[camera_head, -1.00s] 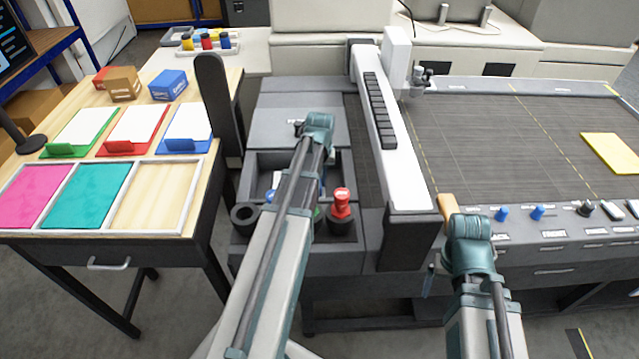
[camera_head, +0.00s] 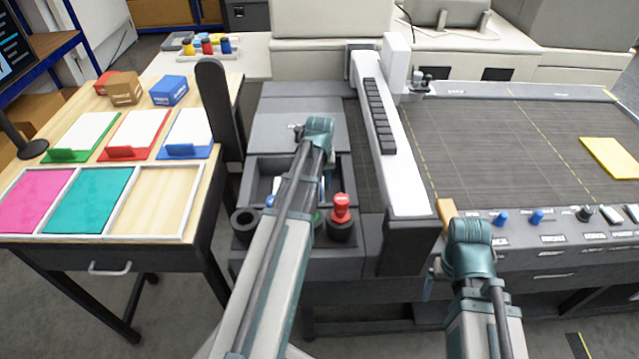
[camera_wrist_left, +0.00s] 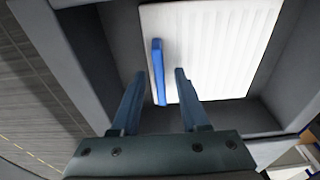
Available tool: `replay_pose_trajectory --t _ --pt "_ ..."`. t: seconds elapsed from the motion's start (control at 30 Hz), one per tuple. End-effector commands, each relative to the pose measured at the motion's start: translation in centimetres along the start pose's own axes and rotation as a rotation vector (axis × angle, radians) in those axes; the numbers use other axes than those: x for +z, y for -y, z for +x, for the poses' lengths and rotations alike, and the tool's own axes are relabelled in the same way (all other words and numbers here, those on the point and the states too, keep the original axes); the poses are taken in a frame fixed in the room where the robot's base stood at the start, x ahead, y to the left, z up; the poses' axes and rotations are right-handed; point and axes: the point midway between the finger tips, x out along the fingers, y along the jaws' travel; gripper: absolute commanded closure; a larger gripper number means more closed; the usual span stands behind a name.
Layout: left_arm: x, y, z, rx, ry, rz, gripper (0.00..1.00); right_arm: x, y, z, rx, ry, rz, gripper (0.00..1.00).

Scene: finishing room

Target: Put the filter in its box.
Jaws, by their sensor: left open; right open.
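The filter (camera_wrist_left: 222,55) is a white ribbed panel with a blue handle bar (camera_wrist_left: 158,72), lying in a grey open compartment (camera_wrist_left: 268,119) in the left wrist view. My left gripper (camera_wrist_left: 159,75) is open, its two fingers on either side of the handle's lower part; I cannot tell whether they touch it. In the head view my left arm crosses in front of the grey compartment (camera_head: 251,178) and hides the gripper and most of the inside. My right gripper (camera_head: 429,283) is open and empty, low in front of the machine. I cannot tell which container is the filter's box.
A wooden table (camera_head: 232,88) at left holds coloured trays and small boxes. A large grey machine bed (camera_head: 490,140) with a yellow sheet (camera_head: 612,157) spans the right.

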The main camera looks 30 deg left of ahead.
Motion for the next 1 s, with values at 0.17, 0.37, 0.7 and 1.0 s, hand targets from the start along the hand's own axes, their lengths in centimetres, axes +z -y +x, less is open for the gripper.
replay_pose_trajectory --t 0.17,0.37,0.7,1.0 --pt "0.0 0.0 -2.4 0.0 0.0 0.0 0.55 0.1 -0.2 -2.4 0.0 0.0 0.0 0.13" --pt "0.0 0.0 -5.4 0.0 0.0 0.0 0.55 0.3 -0.5 -5.3 0.0 0.0 0.0 0.13" --pt "0.0 0.0 -10.3 0.0 0.0 0.0 0.55 0.6 -1.0 -10.2 0.0 0.0 -0.002 0.13" --pt "0.0 0.0 -11.6 0.0 0.0 0.0 0.55 0.7 -1.1 -11.4 0.0 0.0 -0.002 0.13"
